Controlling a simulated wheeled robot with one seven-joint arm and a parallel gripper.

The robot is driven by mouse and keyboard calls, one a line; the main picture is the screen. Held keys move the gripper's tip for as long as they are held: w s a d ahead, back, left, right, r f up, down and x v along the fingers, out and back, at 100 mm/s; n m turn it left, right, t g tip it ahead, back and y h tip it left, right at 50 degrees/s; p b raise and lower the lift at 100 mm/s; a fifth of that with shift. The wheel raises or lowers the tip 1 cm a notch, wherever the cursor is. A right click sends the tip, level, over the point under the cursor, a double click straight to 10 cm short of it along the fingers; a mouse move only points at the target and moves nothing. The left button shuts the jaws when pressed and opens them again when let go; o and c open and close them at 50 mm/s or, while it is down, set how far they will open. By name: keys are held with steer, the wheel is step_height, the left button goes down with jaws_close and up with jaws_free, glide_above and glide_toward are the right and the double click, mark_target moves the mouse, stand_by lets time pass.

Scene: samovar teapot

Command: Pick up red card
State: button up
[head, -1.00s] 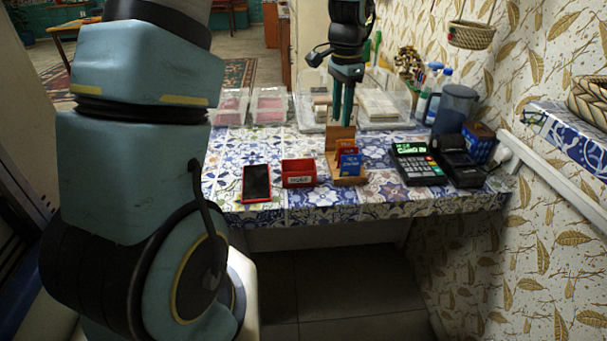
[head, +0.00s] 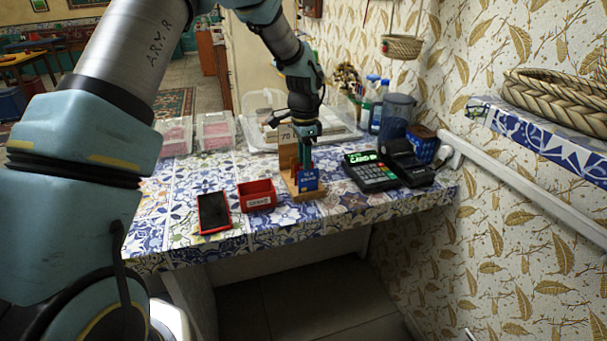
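A wooden card holder (head: 304,194) stands on the tiled counter with a blue card (head: 308,181) upright at its front. A small part of the red card (head: 296,168) shows behind the blue card; most of it is hidden by the blue card and my gripper. My gripper (head: 305,165) points down at the holder, its teal fingers right over the cards. The fingers overlap the red card in this view. I cannot tell whether they are apart or closed on it.
A red box (head: 257,195) and a red-edged phone (head: 214,213) lie left of the holder. A card terminal (head: 371,171) stands to the right. Clear plastic boxes (head: 216,131) and a pitcher (head: 397,115) stand behind. The patterned wall closes the right side.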

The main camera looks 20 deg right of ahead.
steer(key=shift+a+f, duration=0.1)
steer(key=shift+f, duration=1.35)
jaws_close()
